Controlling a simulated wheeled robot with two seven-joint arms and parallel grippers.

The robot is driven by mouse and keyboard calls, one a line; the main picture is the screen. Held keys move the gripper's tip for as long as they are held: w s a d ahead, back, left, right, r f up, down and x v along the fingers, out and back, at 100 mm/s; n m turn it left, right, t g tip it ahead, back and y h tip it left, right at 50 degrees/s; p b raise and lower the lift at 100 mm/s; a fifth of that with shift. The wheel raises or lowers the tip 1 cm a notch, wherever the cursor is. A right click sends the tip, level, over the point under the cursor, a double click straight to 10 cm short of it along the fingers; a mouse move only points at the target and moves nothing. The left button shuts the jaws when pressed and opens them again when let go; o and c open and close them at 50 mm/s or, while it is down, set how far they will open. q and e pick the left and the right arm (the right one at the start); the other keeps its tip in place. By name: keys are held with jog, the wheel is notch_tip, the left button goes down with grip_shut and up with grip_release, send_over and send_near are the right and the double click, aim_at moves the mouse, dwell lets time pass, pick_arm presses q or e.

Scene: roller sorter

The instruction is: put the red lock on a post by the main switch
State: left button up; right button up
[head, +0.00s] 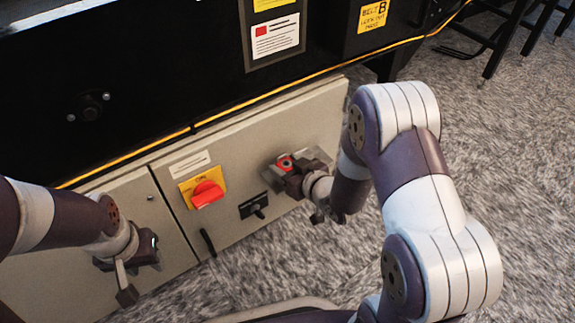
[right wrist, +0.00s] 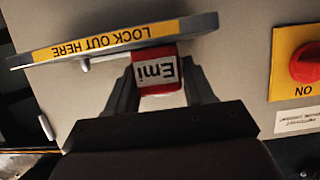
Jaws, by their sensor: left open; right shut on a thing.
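The red lock (right wrist: 157,75), with a white label reading "Emi", is between the fingers of my right gripper (right wrist: 161,82), which is shut on it. A red spot of it shows in the head view (head: 285,162). It is right up at the grey plate (right wrist: 200,24) with the yellow "LOCK OUT HERE" strip. A pale post (right wrist: 97,60) sticks out by the plate, left of the lock. The shackle is hidden, so I cannot tell whether it is around a post. The red main switch (head: 207,194) sits on a yellow plate. My left gripper (head: 127,279) is open and empty, before the cabinet's left part.
A black handle (head: 208,243) is near the door's left edge. A yellow cable (head: 120,157) runs above the cabinet.

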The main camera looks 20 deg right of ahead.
jog(key=shift+f, duration=0.2)
dwell(0.3)
jog(key=o, duration=1.2)
